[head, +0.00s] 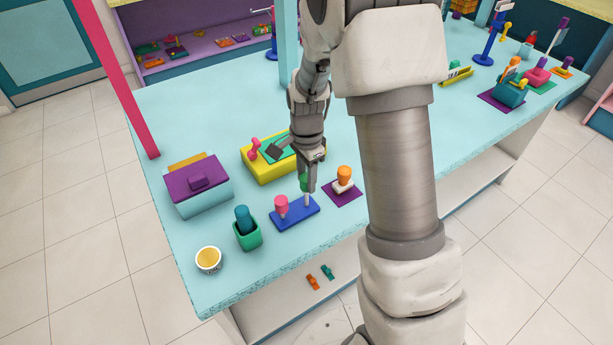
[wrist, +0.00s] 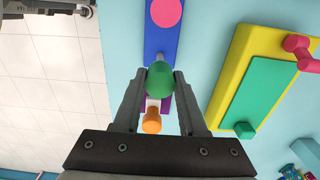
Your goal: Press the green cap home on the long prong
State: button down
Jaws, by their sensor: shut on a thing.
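My gripper (head: 306,185) points down over the right part of the blue base (head: 294,214). It is shut on the green cap (wrist: 159,79), which also shows as a small green patch in the head view (head: 303,182). The bare pale grey prong (head: 307,201) stands upright on the base just below the cap. In the wrist view the prong (wrist: 160,60) shows right beside the cap; I cannot tell whether they touch. A pink cap (head: 281,205) sits at the base's left end and also shows in the wrist view (wrist: 166,12).
An orange-topped white piece (head: 344,175) on a purple mat stands close on the right. A yellow block with a green panel (head: 262,168) is behind. A green cup (head: 247,236), a yellow-filled bowl (head: 209,260) and a purple-lidded box (head: 196,190) stand left.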

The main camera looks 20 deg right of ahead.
aim_at(306, 177)
jog(key=shift+f, duration=0.4)
jog(key=shift+c, duration=1.9)
grip_release()
jog(key=shift+r, duration=0.1)
jog(key=shift+r, duration=0.1)
jog(key=shift+r+p, duration=2.75)
jog(key=shift+r, duration=1.15)
